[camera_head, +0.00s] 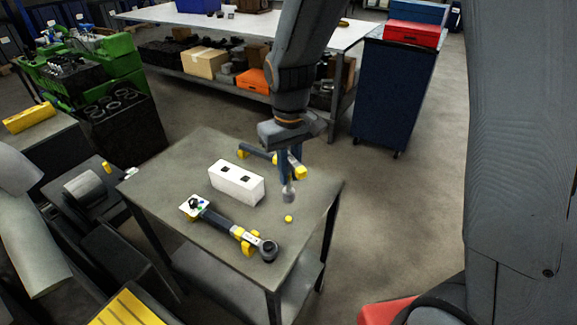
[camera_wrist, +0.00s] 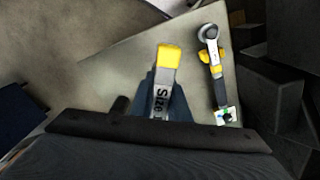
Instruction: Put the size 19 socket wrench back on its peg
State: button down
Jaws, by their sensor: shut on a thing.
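The number is hidden. In the head view my gripper (camera_head: 288,172) points down over the far right part of the table (camera_head: 165,165). A grey rounded end (camera_head: 288,194) shows below the fingers, and yellow-ended dark bar parts show beside them. A short yellow peg (camera_head: 288,219) stands on the table, just below that grey end in the picture. I cannot tell the gap between them.
A blue cabinet (camera_head: 395,95) stands behind right. Open floor lies right of the table.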

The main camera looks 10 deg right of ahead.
aim_at(289, 192)
notch_tip(289, 192, down, 5)
jog(key=b, duration=0.4)
jog(key=shift+f, duration=0.15)
jog(key=shift+f+b, duration=0.55)
jog(key=shift+f, duration=0.25)
jog(key=shift+p, duration=0.3)
jog(key=shift+f, duration=0.2)
jog(key=shift+f+b, duration=0.65)
jog(key=shift+f, duration=0.4)
jog(key=c, duration=1)
grip_release()
jog(key=shift+s, duration=0.1)
jog(key=shift+c, duration=0.2)
jog(key=shift+r, duration=0.15)
